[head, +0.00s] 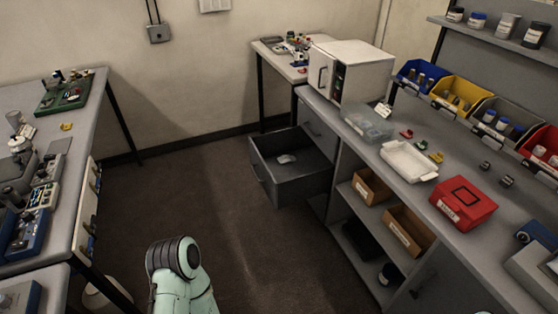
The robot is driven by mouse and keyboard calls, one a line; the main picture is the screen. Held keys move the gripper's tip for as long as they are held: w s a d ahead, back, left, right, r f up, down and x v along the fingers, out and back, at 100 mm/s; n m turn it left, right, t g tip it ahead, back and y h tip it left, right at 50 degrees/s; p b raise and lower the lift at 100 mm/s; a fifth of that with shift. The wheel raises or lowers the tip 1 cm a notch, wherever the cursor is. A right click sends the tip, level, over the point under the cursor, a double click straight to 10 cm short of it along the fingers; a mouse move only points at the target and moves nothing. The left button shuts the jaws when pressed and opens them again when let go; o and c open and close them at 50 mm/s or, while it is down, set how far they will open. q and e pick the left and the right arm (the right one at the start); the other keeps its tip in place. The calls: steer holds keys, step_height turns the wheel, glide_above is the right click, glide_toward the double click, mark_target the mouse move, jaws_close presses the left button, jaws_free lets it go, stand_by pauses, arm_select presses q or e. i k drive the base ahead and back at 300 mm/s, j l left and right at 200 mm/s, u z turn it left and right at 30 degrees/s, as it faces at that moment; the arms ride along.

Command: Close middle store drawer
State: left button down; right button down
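A dark grey drawer (318,187) stands pulled well out of the left end of the right-hand counter, with its handle (257,172) facing left into the aisle. A small pale item (286,159) lies inside it. Another grey drawer front (319,136) with a handle sits flush in the counter just above and behind the open one. What is under the open drawer is mostly hidden. Neither gripper is in view; only a mint-green link of my arm shows at the bottom, apart from the drawer.
The brown floor (215,195) between the drawer and the left bench (75,140) is clear. Open shelves with cardboard boxes (408,230) lie right of the drawer. A white cabinet (362,70), a clear box (367,123) and a red case (463,202) stand on the counter.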

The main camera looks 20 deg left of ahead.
mark_target(288, 183)
steer(key=i+j+z, duration=0.2)
steer(key=i+j, duration=0.2)
steer(key=j, duration=0.25)
steer(key=i+j+z, duration=0.1)
steer(key=j, duration=0.25)
steer(key=i+j, duration=0.75)
steer(key=i, duration=0.45)
